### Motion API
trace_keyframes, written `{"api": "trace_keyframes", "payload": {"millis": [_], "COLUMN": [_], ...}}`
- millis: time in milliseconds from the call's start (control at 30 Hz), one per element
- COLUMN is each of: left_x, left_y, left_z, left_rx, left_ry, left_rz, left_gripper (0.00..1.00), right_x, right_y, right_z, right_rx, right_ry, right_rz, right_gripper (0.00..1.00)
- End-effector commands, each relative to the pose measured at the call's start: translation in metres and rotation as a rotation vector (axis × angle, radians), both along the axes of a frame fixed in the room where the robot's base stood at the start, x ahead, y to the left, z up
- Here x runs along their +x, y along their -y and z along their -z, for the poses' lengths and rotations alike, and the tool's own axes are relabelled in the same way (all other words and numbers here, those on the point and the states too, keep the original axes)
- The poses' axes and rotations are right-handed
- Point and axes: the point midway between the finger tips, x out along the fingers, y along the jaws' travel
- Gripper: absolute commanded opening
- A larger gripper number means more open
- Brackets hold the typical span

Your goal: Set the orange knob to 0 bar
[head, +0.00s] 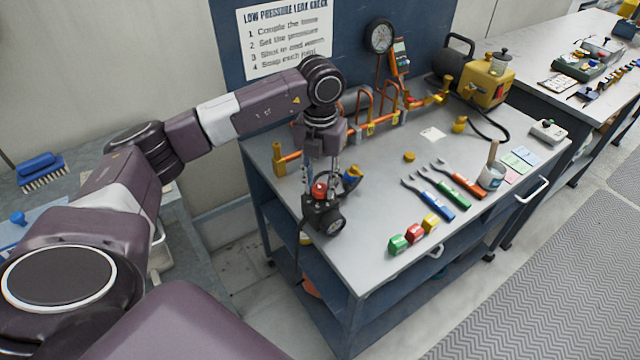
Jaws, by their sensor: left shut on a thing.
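The orange knob (320,188) sits on top of a black regulator (317,212) near the left edge of the bench. My left gripper (320,181) points down from above and is shut on the knob, whose sides are partly hidden by the fingers. The small round gauge (336,226) on the regulator faces me, but its reading is too small to tell. My right gripper is not in view.
A yellow-and-blue fitting (352,174) is close to the right of the gripper. Copper pipework (370,125) with a large gauge (380,36) stands behind. Wrenches (428,198) and coloured blocks (414,233) lie to the right. The bench's middle (385,165) has free room.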

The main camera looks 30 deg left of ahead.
Motion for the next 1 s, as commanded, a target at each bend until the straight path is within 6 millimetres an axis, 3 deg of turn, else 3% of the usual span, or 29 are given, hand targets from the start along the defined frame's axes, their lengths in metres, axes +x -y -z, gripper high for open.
{"api": "trace_keyframes", "payload": {"millis": [333,833,867,1000], "left_x": [0.0012,0.0015,0.0016,0.0011], "left_y": [-0.0005,-0.0008,-0.0007,-0.0006], "left_z": [-0.0015,-0.0018,-0.0018,-0.0013], "left_rx": [0.0,0.001,0.001,0.0], "left_ry": [0.005,0.006,0.006,0.004], "left_rz": [-0.119,-0.134,-0.134,-0.133], "left_gripper": [0.04,0.04,0.31,0.46], "right_x": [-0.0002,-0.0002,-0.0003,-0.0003], "right_y": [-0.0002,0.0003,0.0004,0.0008], "right_z": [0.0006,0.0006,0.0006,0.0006], "right_rx": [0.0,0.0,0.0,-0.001], "right_ry": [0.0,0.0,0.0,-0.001], "right_rz": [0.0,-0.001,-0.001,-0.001], "right_gripper": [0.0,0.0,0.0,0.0]}}
